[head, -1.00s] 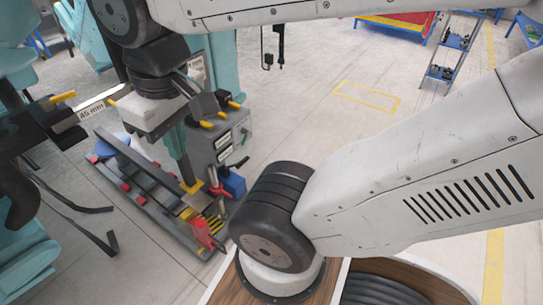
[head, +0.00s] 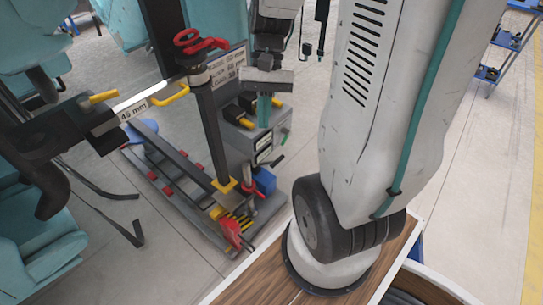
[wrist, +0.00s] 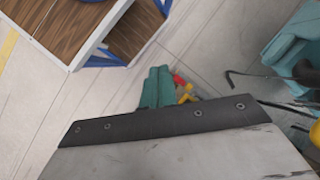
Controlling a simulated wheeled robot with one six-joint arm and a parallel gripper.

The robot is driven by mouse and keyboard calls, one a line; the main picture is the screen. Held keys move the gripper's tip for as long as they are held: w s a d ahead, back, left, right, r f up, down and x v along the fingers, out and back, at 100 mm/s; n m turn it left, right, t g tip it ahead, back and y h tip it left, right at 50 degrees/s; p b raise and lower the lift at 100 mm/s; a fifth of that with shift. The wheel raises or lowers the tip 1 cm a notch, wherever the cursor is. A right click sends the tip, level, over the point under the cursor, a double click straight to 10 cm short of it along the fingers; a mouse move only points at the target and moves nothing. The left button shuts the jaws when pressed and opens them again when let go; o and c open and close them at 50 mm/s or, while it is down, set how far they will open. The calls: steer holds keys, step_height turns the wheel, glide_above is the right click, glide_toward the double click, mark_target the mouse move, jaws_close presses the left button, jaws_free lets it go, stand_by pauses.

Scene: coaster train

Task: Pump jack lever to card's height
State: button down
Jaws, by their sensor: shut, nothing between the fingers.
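I cannot tell for sure which part is the jack lever. My gripper (head: 265,108) points down to the right of the post, apart from it in the picture, in front of a grey box. Its teal fingers (wrist: 157,88) are together and empty in the wrist view.
The low floor rig (head: 172,200) has red blocks and a red part (head: 232,232) at its near end. Teal seats (head: 40,240) fill the left. Bare floor shows at right.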

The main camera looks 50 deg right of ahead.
steer(key=w+d+f+m+t+y, duration=0.1)
steer(key=w+d+f+m+y, duration=0.2)
steer(key=d+f, duration=0.15)
steer(key=w+d+f+m+t+y, duration=0.1)
steer(key=w+d+f+m+y, duration=0.15)
steer(key=f, duration=0.35)
steer(key=d+f+m+t+h, duration=0.3)
steer(key=d+f+m+t, duration=0.35)
steer(key=f, duration=0.85)
steer(key=s+d+f+m+t+h, duration=0.1)
steer(key=d+f+m+t+h, duration=0.2)
steer(key=d+f+m, duration=0.95)
steer(key=d+f+m+t+h, duration=0.3)
steer(key=d+f+m+t, duration=0.15)
steer(key=f, duration=1.35)
steer(key=w+a+f, duration=0.1)
steer(key=w+f, duration=0.1)
steer(key=w, duration=1)
steer(key=shift+w+a+f+n+t, duration=0.25)
steer(key=shift+w+a+n+t, duration=0.05)
steer(key=shift+w+n, duration=0.1)
